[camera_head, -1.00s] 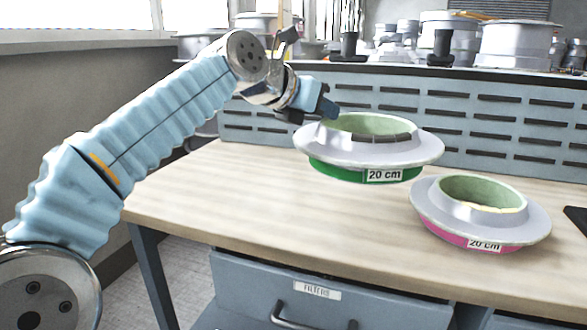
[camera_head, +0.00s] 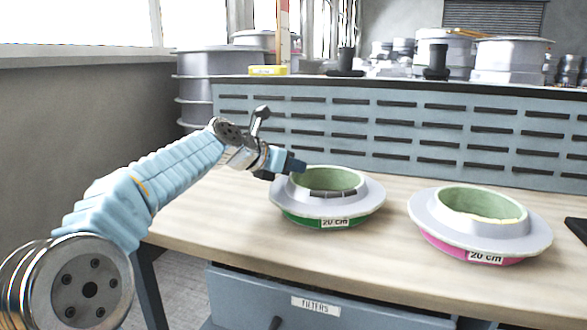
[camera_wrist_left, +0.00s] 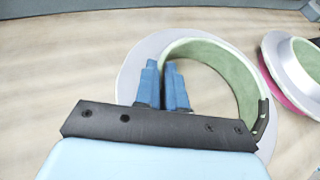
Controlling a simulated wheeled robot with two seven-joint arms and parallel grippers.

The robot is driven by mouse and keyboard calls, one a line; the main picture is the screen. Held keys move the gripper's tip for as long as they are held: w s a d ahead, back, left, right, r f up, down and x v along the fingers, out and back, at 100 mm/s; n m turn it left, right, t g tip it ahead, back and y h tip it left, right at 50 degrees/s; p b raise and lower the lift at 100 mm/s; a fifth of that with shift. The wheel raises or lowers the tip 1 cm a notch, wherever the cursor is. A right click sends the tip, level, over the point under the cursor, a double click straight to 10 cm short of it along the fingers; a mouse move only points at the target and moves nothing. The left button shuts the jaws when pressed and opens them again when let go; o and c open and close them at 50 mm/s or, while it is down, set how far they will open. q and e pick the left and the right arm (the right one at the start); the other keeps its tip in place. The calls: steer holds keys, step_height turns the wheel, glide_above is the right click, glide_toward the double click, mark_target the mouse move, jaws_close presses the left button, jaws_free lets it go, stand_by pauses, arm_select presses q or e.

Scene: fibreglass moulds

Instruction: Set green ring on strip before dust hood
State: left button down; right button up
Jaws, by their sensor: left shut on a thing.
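The green ring (camera_head: 310,217) is a grey flanged mould with a pale green inside, a green band and a "20 cm" label. It is at the left part of the bench top, roughly level; I cannot tell whether it touches the wood. My left gripper (camera_head: 298,166) is shut on the far-left side of its raised collar. In the left wrist view the two blue fingers (camera_wrist_left: 163,82) straddle the collar wall of the green ring (camera_wrist_left: 212,52). The slotted blue-grey panel (camera_head: 400,128), probably the dust hood, stands behind. I cannot make out a strip. My right gripper is not in view.
A similar ring with a pink band (camera_head: 441,242) lies to the right, with a gap between them; it also shows in the wrist view (camera_wrist_left: 284,87). A dark flat object (camera_head: 577,229) is at the right edge. Bare wooden bench top (camera_head: 370,265) lies in front.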

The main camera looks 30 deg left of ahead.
arm_select(q)
steer(key=shift+r, duration=0.1)
steer(key=c, duration=1.2)
jaws_free()
steer(key=shift+s+a+r, duration=0.1)
steer(key=shift+s, duration=0.25)
steer(key=b+v, duration=0.1)
steer(key=v, duration=1)
steer(key=shift+s, duration=0.15)
